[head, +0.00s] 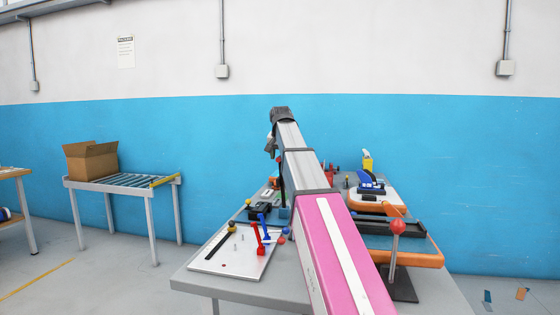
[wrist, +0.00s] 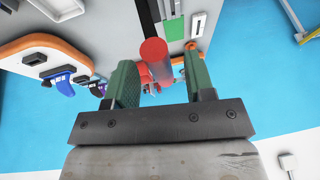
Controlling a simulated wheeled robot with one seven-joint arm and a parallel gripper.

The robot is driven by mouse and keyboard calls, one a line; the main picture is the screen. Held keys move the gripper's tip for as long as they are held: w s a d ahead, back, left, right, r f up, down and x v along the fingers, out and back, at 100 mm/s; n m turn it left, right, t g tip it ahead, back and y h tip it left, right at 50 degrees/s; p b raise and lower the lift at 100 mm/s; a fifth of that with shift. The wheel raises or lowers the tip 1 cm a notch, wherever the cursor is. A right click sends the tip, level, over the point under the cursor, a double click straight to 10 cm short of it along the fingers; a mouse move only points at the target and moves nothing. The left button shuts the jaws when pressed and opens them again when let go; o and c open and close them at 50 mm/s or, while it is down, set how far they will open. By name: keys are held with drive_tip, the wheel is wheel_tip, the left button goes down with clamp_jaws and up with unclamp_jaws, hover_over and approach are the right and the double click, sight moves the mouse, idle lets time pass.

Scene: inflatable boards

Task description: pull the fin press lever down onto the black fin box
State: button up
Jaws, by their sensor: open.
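In the wrist view my gripper (wrist: 158,75) is open, with a green finger on each side. A red cylinder (wrist: 153,50), which looks like a lever grip, shows in the gap between the fingers; I cannot tell whether either finger touches it. More red parts lie just behind it. A white board with an orange edge (wrist: 78,55) is at the left, with black boxes (wrist: 35,58) and blue clamps (wrist: 62,84) on it. In the head view this board (head: 403,206) is right of my arm, with a black box (head: 368,197) on top. My arm hides part of the bench.
A red-knobbed stick (head: 398,227) stands on a black plate at the bench's front right. A white tray (head: 218,262) at the left holds red and blue levers and a black bar. A roller table (head: 120,182) with a cardboard box (head: 91,162) stands farther left.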

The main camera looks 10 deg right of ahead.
drive_tip(key=shift+x, duration=1.1)
